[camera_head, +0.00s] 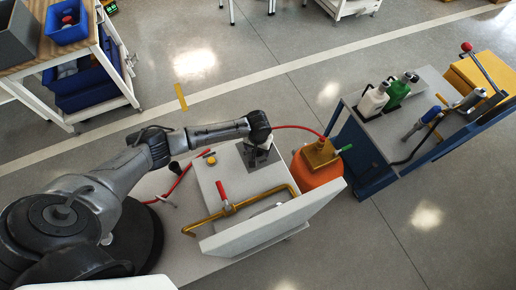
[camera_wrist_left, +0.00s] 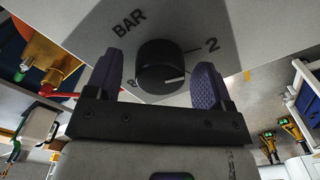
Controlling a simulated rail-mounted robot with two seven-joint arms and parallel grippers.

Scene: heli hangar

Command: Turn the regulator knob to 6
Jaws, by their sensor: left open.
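The regulator knob (camera_wrist_left: 162,64) is black and round with a white pointer line, on a pale panel marked BAR. In the left wrist view a 2 shows to its upper right and an 8 to its lower left. The pointer is toward the lower right; the 6 cannot be seen. My left gripper (camera_wrist_left: 160,70) is open, with one purple finger on each side of the knob; contact cannot be told. In the head view my left gripper (camera_head: 259,154) points down at the far edge of the pale cabinet (camera_head: 226,178), where the knob is hidden. My right gripper is not in view.
The cabinet carries a red-handled valve (camera_head: 222,193), a brass pipe (camera_head: 262,199) and a yellow button (camera_head: 211,160). An orange tank (camera_head: 318,171) with a red hose stands close to its right. A blue cart (camera_head: 372,160) with bottles stands beyond. Floor behind the cabinet is clear.

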